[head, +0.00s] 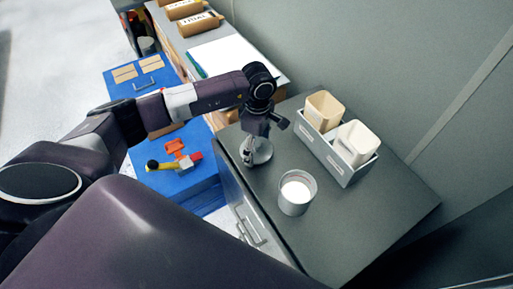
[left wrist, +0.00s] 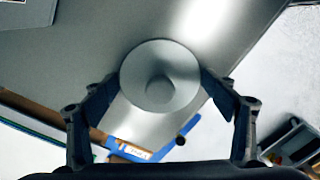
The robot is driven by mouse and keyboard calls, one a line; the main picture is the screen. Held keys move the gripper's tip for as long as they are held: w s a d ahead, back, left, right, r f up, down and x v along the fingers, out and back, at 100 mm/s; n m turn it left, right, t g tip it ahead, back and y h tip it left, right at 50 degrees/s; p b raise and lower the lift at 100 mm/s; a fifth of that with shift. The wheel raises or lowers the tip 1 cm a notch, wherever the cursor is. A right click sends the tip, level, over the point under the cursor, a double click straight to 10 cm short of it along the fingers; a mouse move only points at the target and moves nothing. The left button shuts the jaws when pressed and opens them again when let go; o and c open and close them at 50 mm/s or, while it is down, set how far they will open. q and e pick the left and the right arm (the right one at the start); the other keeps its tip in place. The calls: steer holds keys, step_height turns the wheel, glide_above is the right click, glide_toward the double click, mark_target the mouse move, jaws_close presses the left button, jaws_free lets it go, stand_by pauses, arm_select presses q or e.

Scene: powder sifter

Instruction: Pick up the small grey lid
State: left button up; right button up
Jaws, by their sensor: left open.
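The small grey lid (head: 262,155) is a round disc near the left edge of the dark grey countertop. In the left wrist view the lid (left wrist: 160,55) shows its round knob in the middle. My left gripper (head: 247,152) is over the lid, pointing down. In the left wrist view its open fingers (left wrist: 161,84) stand on either side of the disc, with the knob between them. I cannot tell whether the fingers touch the lid. In the head view the gripper hides part of the lid. My right gripper is not in view.
A round container of white powder (head: 296,190) stands close to the lid, front right. A grey holder (head: 335,160) with two cream bins (head: 324,108) is at the back right. A blue surface (head: 190,182) with a yellow and red tool (head: 175,163) is to the left. The front right countertop is clear.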

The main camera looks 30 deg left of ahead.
arm_select(q)
steer(key=c, duration=0.8)
steer(key=shift+r, duration=0.15)
